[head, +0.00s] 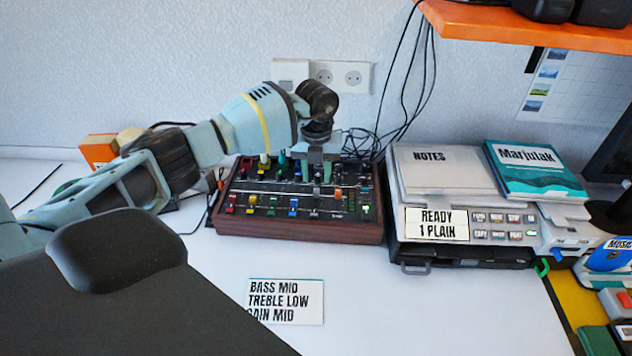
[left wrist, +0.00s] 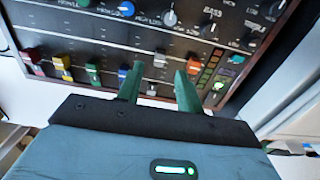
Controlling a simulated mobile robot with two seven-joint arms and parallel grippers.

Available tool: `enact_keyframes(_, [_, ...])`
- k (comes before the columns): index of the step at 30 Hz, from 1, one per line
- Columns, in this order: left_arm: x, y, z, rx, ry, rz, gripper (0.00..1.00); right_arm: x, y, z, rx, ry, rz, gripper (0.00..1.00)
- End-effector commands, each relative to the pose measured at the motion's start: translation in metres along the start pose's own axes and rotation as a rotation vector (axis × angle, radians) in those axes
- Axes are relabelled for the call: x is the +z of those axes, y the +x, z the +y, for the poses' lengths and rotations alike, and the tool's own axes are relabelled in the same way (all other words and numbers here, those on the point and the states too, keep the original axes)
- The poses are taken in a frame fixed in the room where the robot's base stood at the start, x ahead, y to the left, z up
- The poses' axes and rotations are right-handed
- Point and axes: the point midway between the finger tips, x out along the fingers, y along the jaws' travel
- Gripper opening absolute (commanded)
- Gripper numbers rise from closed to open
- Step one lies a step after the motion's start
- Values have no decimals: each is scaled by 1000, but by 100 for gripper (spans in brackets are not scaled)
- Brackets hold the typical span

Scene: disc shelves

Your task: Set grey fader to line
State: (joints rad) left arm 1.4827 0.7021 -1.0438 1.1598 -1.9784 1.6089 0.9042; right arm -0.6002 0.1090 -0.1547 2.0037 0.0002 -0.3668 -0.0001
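The mixer (head: 300,230) is a dark panel in a reddish-brown case, with a row of coloured faders along its near part. My left gripper (head: 318,174) is above its right half, pointing down. In the left wrist view my left gripper (left wrist: 159,72) has its two green fingers apart. The grey fader (left wrist: 160,58) shows between and just beyond the fingertips, with the blue fader (left wrist: 122,74) to its left and a red-orange one (left wrist: 192,63) to its right. Whether a finger touches the grey fader I cannot tell. My right gripper is not in view.
A card (head: 285,301) reading BASS MID, TREBLE LOW, GAIN MID lies in front of the mixer. A printer-like machine (head: 470,250) stands close on the right, with a READY 1 PLAIN display. Cables (head: 400,90) hang behind. The white desk in front is mostly clear.

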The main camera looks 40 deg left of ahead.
Motion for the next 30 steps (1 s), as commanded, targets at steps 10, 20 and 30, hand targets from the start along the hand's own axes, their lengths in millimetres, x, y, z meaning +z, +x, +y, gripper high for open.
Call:
enact_keyframes(10, [0,-31,0,0,-1,1,36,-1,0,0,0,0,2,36])
enact_keyframes(20, [0,-31,0,1,-1,1,36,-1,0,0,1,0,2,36])
enact_keyframes(30, [0,-31,0,1,0,2,36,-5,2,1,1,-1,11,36])
